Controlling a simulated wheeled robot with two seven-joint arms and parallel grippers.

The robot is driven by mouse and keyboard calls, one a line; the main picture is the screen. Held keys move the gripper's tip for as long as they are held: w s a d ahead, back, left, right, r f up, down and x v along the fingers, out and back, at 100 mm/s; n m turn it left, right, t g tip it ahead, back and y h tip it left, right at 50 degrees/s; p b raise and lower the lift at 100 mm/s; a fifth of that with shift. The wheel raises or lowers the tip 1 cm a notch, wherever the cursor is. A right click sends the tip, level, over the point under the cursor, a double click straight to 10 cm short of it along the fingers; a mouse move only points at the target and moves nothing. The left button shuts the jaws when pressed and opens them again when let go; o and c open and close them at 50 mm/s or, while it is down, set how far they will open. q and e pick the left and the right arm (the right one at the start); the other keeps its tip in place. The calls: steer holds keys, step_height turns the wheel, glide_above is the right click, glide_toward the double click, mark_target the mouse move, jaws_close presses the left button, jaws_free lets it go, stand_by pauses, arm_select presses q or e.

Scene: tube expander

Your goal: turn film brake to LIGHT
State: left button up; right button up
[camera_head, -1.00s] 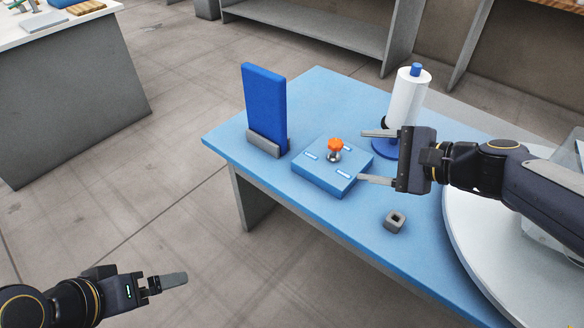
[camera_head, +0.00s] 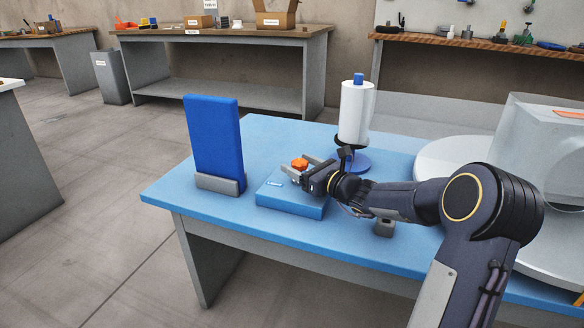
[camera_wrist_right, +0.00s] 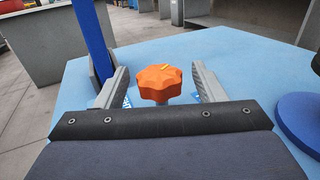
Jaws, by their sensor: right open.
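The film brake is an orange lobed knob (camera_head: 300,163) on a low blue base (camera_head: 290,205) on the blue table. In the right wrist view the knob (camera_wrist_right: 160,83) has a small yellow mark on top. My right gripper (camera_head: 302,170) is open, its two fingers (camera_wrist_right: 160,84) on either side of the knob, with a gap visible on each side. The white labels on the base are mostly hidden by the gripper; one label (camera_head: 274,183) shows but is too small to read. My left gripper is out of the head view.
A blue upright panel (camera_head: 214,140) in a grey foot stands left of the base. A white film roll (camera_head: 355,112) on a blue stand is behind.

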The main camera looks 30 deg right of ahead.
steer(key=shift+x, duration=1.25)
